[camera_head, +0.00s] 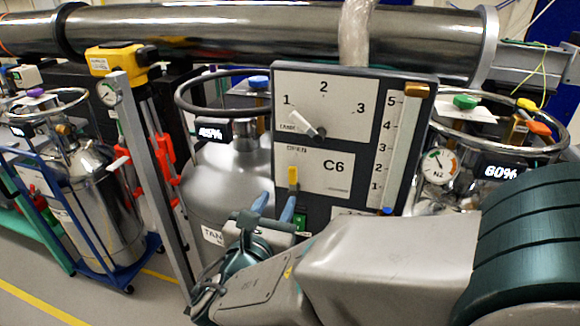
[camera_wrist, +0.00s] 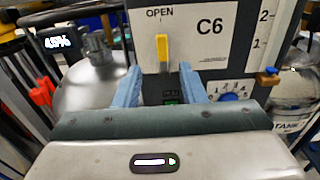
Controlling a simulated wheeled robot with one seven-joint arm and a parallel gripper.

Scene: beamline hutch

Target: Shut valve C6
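The C6 valve's yellow lever (camera_head: 293,179) stands upright on the grey control panel (camera_head: 347,72), under the OPEN label and left of the C6 lettering. It also shows in the wrist view (camera_wrist: 162,48), upright near the top middle. My gripper (camera_head: 273,204) is in front of the panel's lower left, its two blue fingers apart with nothing between them. In the wrist view, my gripper (camera_wrist: 160,73) has its fingertips on either side of and a little below the lever. I cannot tell how far they are from the panel.
Low on the panel are a blue dial knob (camera_wrist: 230,97) and a green-lit switch (camera_wrist: 170,99). Tanks (camera_head: 225,180) and a steel pipe (camera_head: 250,35) surround it.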

